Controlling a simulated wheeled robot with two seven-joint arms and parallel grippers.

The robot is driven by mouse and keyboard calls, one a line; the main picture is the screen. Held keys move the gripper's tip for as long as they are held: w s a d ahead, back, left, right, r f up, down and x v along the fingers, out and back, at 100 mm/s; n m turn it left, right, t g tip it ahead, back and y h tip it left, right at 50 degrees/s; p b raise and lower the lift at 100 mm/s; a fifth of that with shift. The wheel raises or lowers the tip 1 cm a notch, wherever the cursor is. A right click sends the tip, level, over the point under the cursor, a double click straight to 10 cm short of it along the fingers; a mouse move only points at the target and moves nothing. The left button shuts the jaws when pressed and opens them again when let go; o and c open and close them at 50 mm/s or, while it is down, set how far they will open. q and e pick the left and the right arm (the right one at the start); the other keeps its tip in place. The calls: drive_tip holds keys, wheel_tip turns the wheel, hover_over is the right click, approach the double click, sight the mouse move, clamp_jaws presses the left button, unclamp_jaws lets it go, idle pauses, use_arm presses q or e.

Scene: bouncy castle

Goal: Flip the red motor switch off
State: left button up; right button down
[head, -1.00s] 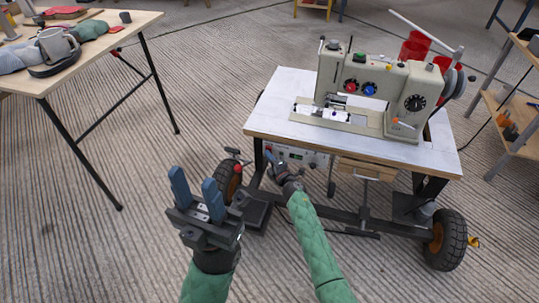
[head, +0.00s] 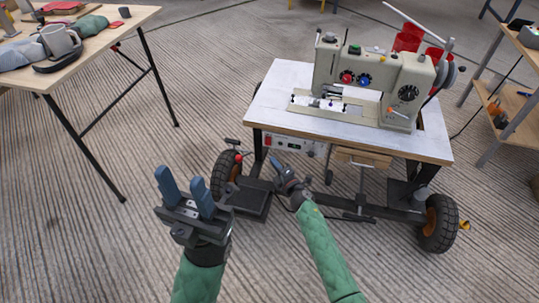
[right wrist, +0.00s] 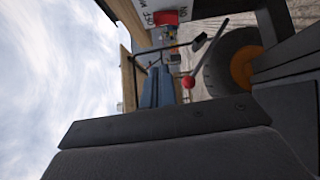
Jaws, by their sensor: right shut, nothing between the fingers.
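The sewing machine table (head: 285,85) carries a pale control box (head: 312,150) under its front edge. The red motor switch (head: 268,141) is at the left end of that box. In the right wrist view the red switch (right wrist: 166,17) shows at the top, on a white panel with partly cut-off lettering; its position is hard to tell. My right gripper (head: 276,164) is shut and empty, just below and in front of the box, apart from the switch. Its blue fingers (right wrist: 158,88) point towards the table's underside. My left gripper (head: 183,182) is open and empty, left of the table.
A red-knobbed lever (right wrist: 188,82) stands near my right fingers, beside a wheel (head: 227,170). A dark pedal (head: 250,200) sits low under the table. The sewing machine (head: 370,80) is on top. A workbench (head: 110,28) stands left, shelves (head: 510,105) right.

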drive_tip(key=shift+v, duration=1.5)
drive_tip(key=shift+r, duration=0.1)
